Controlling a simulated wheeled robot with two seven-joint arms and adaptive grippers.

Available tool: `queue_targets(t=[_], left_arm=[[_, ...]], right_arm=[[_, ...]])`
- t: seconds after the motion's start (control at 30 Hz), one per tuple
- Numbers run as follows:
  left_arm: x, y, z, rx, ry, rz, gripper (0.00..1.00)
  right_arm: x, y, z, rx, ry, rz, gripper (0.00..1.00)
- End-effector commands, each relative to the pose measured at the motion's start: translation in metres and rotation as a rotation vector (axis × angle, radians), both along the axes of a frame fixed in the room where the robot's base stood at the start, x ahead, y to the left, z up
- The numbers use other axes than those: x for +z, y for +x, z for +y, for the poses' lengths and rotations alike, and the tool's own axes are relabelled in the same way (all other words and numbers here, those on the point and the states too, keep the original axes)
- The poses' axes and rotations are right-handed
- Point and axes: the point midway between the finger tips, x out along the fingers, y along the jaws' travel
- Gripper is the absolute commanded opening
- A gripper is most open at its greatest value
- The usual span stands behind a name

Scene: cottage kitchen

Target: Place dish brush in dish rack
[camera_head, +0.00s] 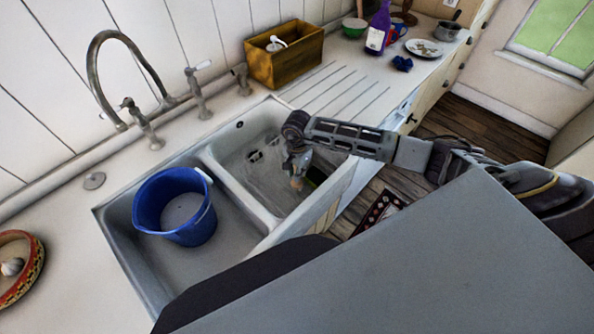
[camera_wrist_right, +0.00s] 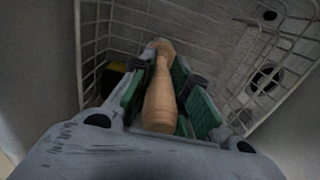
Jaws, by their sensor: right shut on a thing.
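A wooden-handled dish brush (camera_wrist_right: 160,98) is between the fingers of my right gripper (camera_wrist_right: 160,75) in the wrist view; the gripper is shut on its handle. The brush's far end is hard to make out. In the head view my right gripper (camera_head: 297,165) reaches down into the right sink basin, with a bit of wood (camera_head: 297,183) showing below it. A white wire dish rack (camera_wrist_right: 92,45) surrounds the gripper's fingers in the wrist view; it shows faintly inside the right basin in the head view (camera_head: 250,172). My left gripper is not in view.
A blue bucket (camera_head: 176,207) stands in the left basin. A wooden box (camera_head: 284,55), a purple bottle (camera_head: 377,28) and a plate (camera_head: 424,48) stand along the back counter. A tap (camera_head: 92,62) rises behind the sink.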

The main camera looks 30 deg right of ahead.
Motion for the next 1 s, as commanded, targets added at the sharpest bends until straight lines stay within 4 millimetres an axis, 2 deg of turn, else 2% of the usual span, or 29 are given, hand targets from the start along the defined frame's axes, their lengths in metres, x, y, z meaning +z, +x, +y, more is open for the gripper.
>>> queue_targets(t=[0.23, 0.27, 0.4, 1.0], left_arm=[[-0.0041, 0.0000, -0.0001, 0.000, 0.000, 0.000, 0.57], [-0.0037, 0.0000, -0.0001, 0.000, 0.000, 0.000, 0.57], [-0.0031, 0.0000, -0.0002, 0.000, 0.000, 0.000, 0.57], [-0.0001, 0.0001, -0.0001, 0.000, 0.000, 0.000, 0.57]], right_arm=[[-0.0032, 0.0003, -0.0002, 0.000, 0.000, 0.000, 0.00], [-0.0030, 0.0001, -0.0002, 0.000, 0.000, 0.000, 0.20], [-0.0025, 0.0001, -0.0002, 0.000, 0.000, 0.000, 0.38], [0.0038, 0.0009, -0.0004, 0.000, 0.000, -0.002, 0.39]])
